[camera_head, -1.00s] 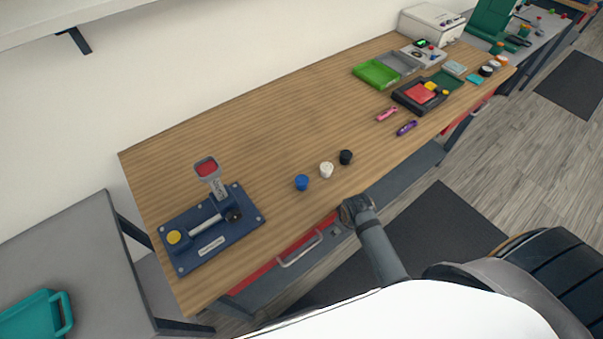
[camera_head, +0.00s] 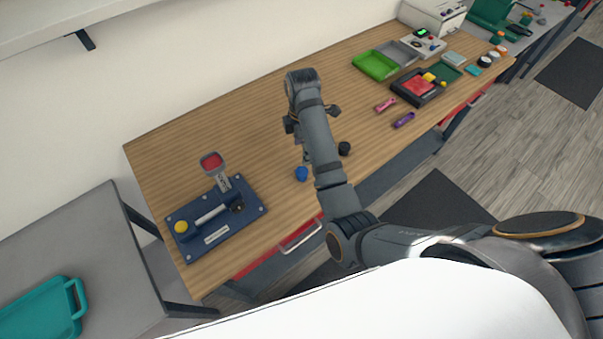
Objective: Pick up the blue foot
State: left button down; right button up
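The blue foot (camera_head: 302,174) is a small cylinder standing on the wooden table near its front edge. My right arm reaches in from the lower right over the table. Its gripper (camera_head: 306,158) points down close above the blue foot, and appears a little apart from it. The forearm hides most of the gripper, so its finger opening cannot be made out. My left gripper is not in view.
A black foot (camera_head: 344,148) stands just right of my arm. A blue fixture (camera_head: 215,222) with a red-topped lever and yellow knob lies at left. Pink (camera_head: 385,105) and purple (camera_head: 404,120) tools lie further right. The table's back left is clear.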

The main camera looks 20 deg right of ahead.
send_over(302, 171)
jog(key=f, duration=0.4)
jog(key=shift+w+d+f, duration=0.15)
jog(key=shift+w+d, duration=0.05)
jog(key=shift+d, duration=0.05)
jog(key=shift+w+f, duration=0.1)
jog(key=shift+f, duration=0.45)
jog(key=f, duration=0.1)
jog(key=f+p, duration=0.2)
jog(key=f, duration=0.1)
jog(key=shift+s+a, duration=0.25)
jog(key=shift+s, duration=0.15)
jog(key=shift+w+f, duration=0.1)
jog(key=shift+f, duration=0.5)
jog(key=c, duration=1.2)
jog(key=shift+r, duration=0.1)
